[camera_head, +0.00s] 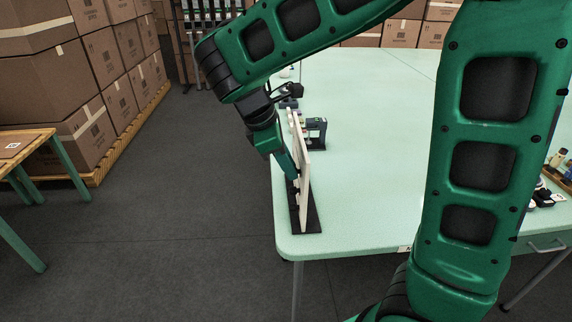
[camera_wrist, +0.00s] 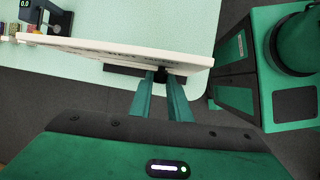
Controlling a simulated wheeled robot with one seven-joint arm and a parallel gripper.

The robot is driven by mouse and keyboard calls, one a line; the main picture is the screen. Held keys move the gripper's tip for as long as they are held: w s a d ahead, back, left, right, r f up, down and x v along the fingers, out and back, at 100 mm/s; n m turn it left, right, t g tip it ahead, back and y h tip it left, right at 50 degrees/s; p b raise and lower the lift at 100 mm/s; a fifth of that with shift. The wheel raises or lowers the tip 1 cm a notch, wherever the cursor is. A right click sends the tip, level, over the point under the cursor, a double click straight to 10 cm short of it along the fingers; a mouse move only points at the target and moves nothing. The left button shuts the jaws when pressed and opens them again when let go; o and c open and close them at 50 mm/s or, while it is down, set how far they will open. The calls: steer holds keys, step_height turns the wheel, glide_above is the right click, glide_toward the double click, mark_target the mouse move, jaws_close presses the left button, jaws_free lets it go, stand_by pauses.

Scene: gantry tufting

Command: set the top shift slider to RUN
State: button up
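A thin white upright board (camera_head: 305,178) stands on a black base (camera_head: 308,222) at the left edge of the table. I see it nearly edge-on, so its slider labels and positions cannot be read. Small black knobs (camera_head: 291,187) show on its left face. My gripper (camera_head: 292,172) is at that face. In the wrist view, the board (camera_wrist: 120,50) runs across the picture and its lettering is too slanted to read. My two green fingertips (camera_wrist: 161,76) stand close together on either side of a small black piece (camera_wrist: 160,72) at the board. Whether they press on it is unclear.
The pale green table (camera_head: 390,190) is mostly clear right of the board. A small dark device (camera_head: 316,130) stands just behind the board. Items lie at the table's right edge. Stacked cartons (camera_head: 60,75) and a wooden-topped table (camera_head: 20,140) stand left, across open floor.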

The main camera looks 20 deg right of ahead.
jaws_close()
steer(key=w+d, duration=0.3)
steer(key=w, duration=0.7)
steer(key=shift+d+r, duration=0.1)
steer(key=shift+r, duration=0.05)
steer(key=o, duration=0.7)
jaws_free()
steer(key=shift+w, duration=0.1)
steer(key=v, duration=1)
steer(key=shift+r, duration=0.2)
